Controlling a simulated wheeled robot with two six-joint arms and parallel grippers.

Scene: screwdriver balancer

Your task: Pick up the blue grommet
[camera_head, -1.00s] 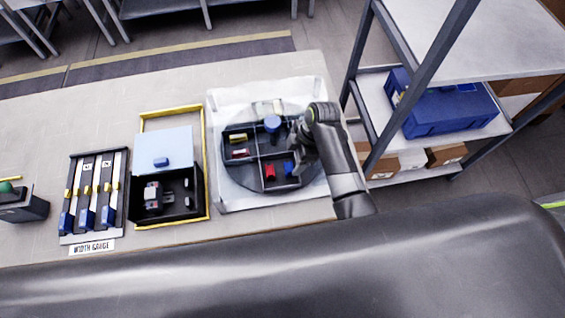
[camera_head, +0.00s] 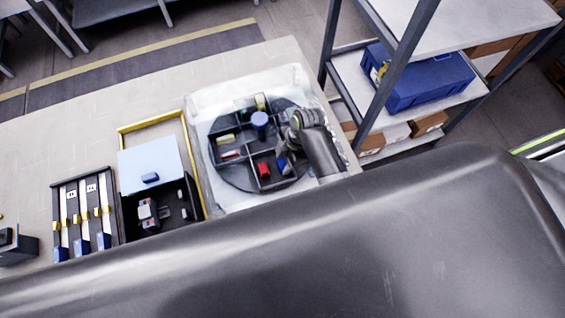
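A dark round sorting tray (camera_head: 231,183) with compartments sits on a white base. The blue grommet (camera_head: 281,167) appears as a small blue piece in its front right compartment, partly covered by my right gripper. My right gripper (camera_head: 284,155) reaches down from the right over that compartment, close to the blue piece. Its fingers are dark and small, and I cannot tell whether they are open or touching the piece. My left gripper is not in view.
Left are an open black box (camera_head: 160,225) with a pale blue lid and a width-gauge rack (camera_head: 85,215). A metal shelf (camera_head: 372,110) stands to the right.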

